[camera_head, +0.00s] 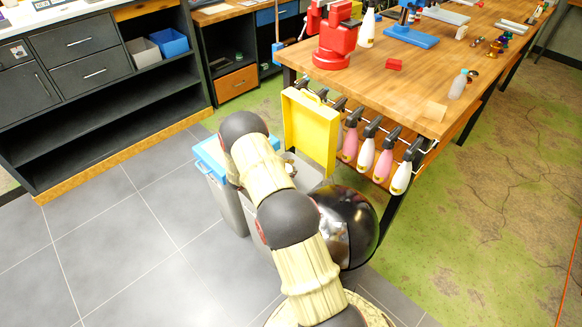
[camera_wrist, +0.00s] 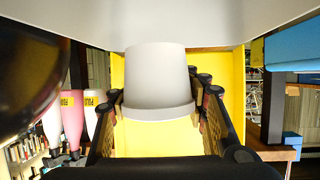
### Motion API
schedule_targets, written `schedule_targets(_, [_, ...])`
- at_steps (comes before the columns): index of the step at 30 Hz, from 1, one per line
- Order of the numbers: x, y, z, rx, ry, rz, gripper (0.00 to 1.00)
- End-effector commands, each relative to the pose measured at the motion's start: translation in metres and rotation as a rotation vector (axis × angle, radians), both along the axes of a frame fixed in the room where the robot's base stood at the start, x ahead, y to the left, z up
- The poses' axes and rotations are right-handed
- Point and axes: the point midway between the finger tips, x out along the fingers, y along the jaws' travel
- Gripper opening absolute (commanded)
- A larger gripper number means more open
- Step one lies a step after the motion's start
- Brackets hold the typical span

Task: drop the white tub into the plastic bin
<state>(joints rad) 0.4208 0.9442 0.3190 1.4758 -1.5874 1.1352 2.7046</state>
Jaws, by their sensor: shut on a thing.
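The white tub (camera_wrist: 157,80) is between the two dark fingers of my gripper (camera_wrist: 160,98) in the wrist view, and the gripper is shut on it. The raised yellow lid (camera_head: 309,130) of a grey bin (camera_head: 306,172) stands upright in the head view; this lid (camera_wrist: 205,70) fills the background behind the tub in the wrist view. In the head view my arm covers most of the grey bin, and the tub and fingers cannot be made out clearly. My gripper is close to the open lid. Whether the tub is inside the bin's rim I cannot tell.
A bin with a blue lid (camera_head: 211,156) stands just left of the grey bin. The wooden workbench (camera_head: 430,60) is to the right, with several spray bottles (camera_head: 366,144) hanging along its edge. Grey floor tiles (camera_head: 130,240) at left are clear.

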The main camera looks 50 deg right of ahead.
Motion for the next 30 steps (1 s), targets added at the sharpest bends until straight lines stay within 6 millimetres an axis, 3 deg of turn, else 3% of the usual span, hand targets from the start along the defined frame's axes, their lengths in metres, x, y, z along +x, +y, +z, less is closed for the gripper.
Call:
schedule_targets(12, [0.000,0.001,-0.043,0.001,0.002,0.002,0.23])
schedule_targets(24, [0.000,0.000,-0.048,0.000,0.001,0.003,0.23])
schedule_targets(25, [0.000,0.000,-0.048,0.000,0.001,0.003,0.41])
schedule_targets(30, [0.000,0.000,-0.048,0.000,0.001,0.003,0.51])
